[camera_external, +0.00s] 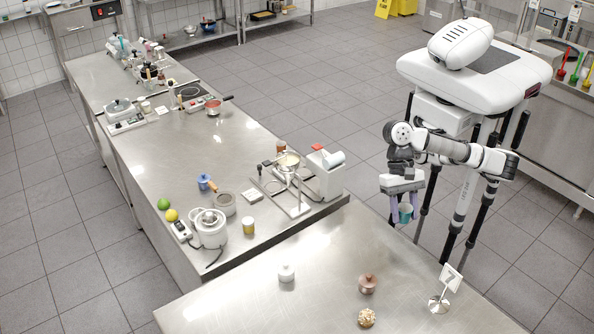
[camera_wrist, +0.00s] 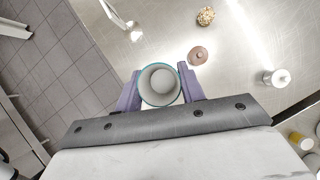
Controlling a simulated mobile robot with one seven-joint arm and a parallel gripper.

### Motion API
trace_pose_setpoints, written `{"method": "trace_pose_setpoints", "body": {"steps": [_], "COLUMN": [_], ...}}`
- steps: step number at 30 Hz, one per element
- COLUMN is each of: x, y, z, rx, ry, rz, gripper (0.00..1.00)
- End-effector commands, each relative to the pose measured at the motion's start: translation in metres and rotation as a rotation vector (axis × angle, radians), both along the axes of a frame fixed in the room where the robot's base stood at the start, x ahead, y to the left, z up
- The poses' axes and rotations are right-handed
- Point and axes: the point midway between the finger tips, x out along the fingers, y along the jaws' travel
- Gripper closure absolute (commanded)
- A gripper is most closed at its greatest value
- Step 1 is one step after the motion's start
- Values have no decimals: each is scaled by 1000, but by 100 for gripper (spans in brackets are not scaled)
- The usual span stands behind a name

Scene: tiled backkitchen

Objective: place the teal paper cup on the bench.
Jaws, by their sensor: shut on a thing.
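The teal paper cup (camera_external: 405,213) hangs upright between the purple fingers of my gripper (camera_external: 402,207), beside the near steel bench (camera_external: 325,270) in the external view. In the wrist view I look down into the open, pale inside of the cup (camera_wrist: 160,84). The two fingers of my gripper (camera_wrist: 160,90) press on its left and right sides. The bare top of the bench (camera_wrist: 235,55) shows beyond the cup in the wrist view. My gripper is shut on the cup.
The near bench carries a brown lidded pot (camera_external: 367,284), a nutty ball (camera_external: 367,317), a white lidded jar (camera_external: 286,272) and a metal card stand (camera_external: 440,300). Bare steel lies between them. A longer bench (camera_external: 165,160) holds kitchen equipment.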

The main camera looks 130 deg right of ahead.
Motion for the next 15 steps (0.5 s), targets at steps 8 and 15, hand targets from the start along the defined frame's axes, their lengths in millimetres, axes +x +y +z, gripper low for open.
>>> {"method": "trace_pose_setpoints", "body": {"steps": [8,15], "x": [16,52], "y": [-19,-70], "z": [30,29], "rx": [-1,0], "ry": [-1,-1], "rz": [-48,-168], "gripper": [84,84]}}
